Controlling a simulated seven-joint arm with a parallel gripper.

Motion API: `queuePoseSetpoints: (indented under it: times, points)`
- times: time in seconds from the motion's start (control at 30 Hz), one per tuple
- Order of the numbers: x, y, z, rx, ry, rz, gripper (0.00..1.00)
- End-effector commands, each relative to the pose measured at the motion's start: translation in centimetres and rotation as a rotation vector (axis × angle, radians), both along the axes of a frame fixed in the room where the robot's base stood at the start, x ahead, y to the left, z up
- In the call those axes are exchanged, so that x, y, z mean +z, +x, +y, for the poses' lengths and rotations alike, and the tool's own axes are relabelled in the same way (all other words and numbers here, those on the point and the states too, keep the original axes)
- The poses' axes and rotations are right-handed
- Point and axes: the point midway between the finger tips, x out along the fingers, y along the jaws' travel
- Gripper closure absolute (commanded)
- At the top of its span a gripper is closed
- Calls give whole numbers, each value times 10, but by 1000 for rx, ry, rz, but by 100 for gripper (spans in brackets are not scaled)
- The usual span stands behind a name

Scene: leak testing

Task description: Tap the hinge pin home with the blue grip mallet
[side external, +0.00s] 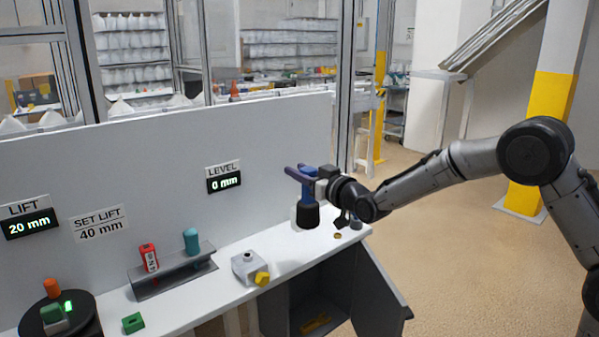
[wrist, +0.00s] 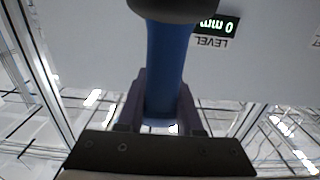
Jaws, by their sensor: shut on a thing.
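The mallet has a blue grip (side external: 309,182) and a black head (side external: 307,215), which hangs head down above the right part of the white bench. My gripper (side external: 302,174) is shut on the blue grip. In the wrist view the blue grip (wrist: 165,65) runs between the two fingers of my gripper (wrist: 160,112), and the dark head (wrist: 175,8) is at the top edge. A grey block (side external: 246,266) with a dark spot on top and a yellow knob (side external: 262,276) sits on the bench, left of and below the mallet. I cannot clearly pick out the hinge pin.
A grey rack (side external: 175,277) holds a red cylinder (side external: 149,258) and a teal one (side external: 191,240). A dark turntable (side external: 85,325) and a green block (side external: 133,323) are at left. A brass ring (side external: 337,236) lies at right. A cabinet door (side external: 384,290) stands open below. The LEVEL display (side external: 224,181) reads 0 mm.

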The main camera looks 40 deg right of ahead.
Motion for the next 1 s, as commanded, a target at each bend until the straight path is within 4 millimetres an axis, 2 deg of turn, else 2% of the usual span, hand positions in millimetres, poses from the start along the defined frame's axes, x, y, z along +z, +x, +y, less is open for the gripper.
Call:
queuePoseSetpoints:
  times: [0.03, 0.2, 0.47, 0.8, 1.0]
  points:
    - [7, 2, -2, -8, 1, -10, 100]
    - [16, 12, -17, -59, 1, -9, 100]
    - [26, 31, -68, -178, 0, -8, 100]
    - [31, 48, -176, -386, -1, -7, 100]
    - [27, 46, -225, -469, -1, -7, 100]
